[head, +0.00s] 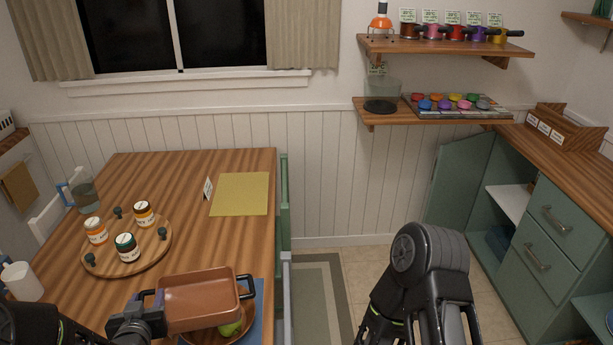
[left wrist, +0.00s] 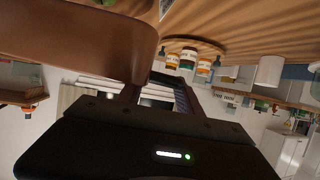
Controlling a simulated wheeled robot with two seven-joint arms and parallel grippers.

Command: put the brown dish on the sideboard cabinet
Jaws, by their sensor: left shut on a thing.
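The brown dish (head: 200,300) is a rectangular pan with dark loop handles, over the front right part of the wooden table. My left gripper (head: 150,300) is shut on its left handle. The dish also fills the upper left of the left wrist view (left wrist: 70,38). It overlaps a round plate with green fruit in the head view; I cannot tell the gap beneath it. A green cabinet with a wooden top, likely the sideboard cabinet (head: 562,232), stands at the right. My right arm shows at the bottom centre right, but its gripper is out of view.
A round wooden tray (head: 158,247) with several jars stands left of the dish. A yellow mat (head: 240,194) lies farther back. A green chair (head: 283,205) is at the table's right edge. Beyond it is open floor. A cabinet door (head: 458,182) stands open. A wooden organizer (head: 562,130) is on the cabinet top.

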